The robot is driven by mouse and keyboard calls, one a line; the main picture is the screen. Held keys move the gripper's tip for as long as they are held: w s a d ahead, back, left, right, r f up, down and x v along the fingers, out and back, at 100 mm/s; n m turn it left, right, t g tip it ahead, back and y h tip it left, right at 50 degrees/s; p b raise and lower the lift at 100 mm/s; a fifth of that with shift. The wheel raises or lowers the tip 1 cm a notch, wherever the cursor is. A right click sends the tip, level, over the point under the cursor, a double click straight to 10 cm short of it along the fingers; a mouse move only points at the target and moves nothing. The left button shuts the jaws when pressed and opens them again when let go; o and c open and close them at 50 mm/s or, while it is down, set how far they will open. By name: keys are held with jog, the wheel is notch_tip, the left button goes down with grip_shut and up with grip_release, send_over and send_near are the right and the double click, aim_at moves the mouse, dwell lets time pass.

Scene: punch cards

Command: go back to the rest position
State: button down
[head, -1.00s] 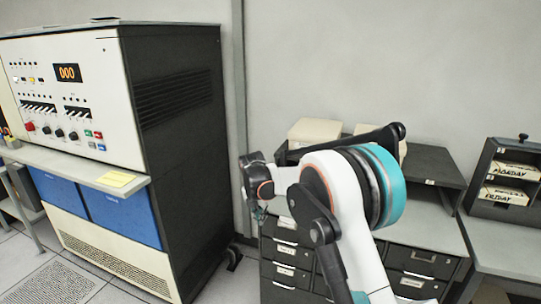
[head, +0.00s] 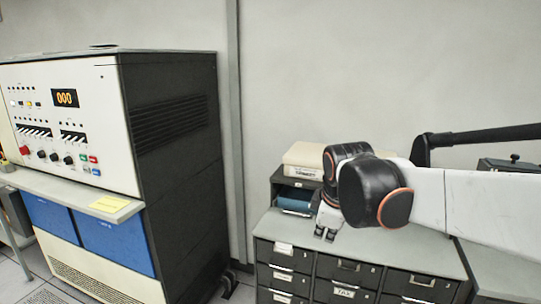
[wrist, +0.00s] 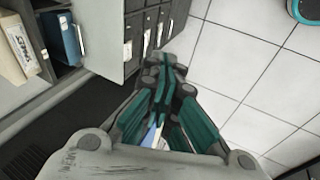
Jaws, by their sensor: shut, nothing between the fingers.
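My gripper (head: 325,232) hangs below my wrist in the head view, in front of the drawer cabinet's grey top. It looks small and partly turned away there. In the wrist view my gripper (wrist: 168,68) shows its dark links and teal finger pads, with the fingertips together and nothing held. My white arm with black joints reaches in from the right of the head view and hides part of the cabinet top and what stands behind it.
A dark drawer cabinet (head: 345,271) stands below my arm. On it, a shelf holds a blue binder (head: 296,198), with a cream box (head: 304,155) on top. The console (head: 168,140) stands left, with a yellow note (head: 109,204) on its ledge. Open tiled floor (wrist: 245,55) shows in the wrist view.

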jog(key=s+d+f+m+t, duration=0.1)
jog(key=s+d+f+m, duration=0.1)
jog(key=s+m, duration=0.4)
jog(key=s+d+f+m+t, duration=0.1)
jog(key=s+d+m, duration=0.4)
jog(key=s, duration=1)
jog(key=shift+f+m, duration=0.85)
jog(key=shift+m, duration=0.35)
